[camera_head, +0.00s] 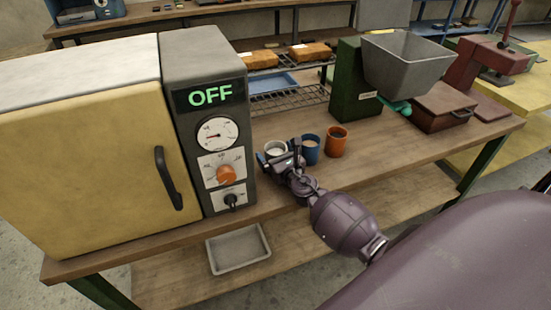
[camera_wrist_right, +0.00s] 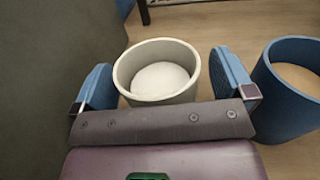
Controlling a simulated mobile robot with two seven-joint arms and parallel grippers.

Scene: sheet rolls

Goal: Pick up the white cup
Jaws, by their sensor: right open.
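The white cup (camera_head: 275,148) stands upright on the wooden workbench, just right of the oven's control panel. In the right wrist view the white cup (camera_wrist_right: 158,72) shows from above with something pale inside. My right gripper (camera_head: 279,160) is open at the white cup. Its two blue-padded fingers (camera_wrist_right: 166,88) stand on the left and right of the cup, with small gaps visible. The near lower side of the cup is hidden by the gripper. My left gripper is not in view.
A blue cup (camera_head: 310,149) stands close beside my right gripper's right finger, and an orange cup (camera_head: 337,141) is further right. The oven (camera_head: 205,110) rises close on the left. A wire rack (camera_head: 290,101) and a green machine with a hopper (camera_head: 358,95) stand behind.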

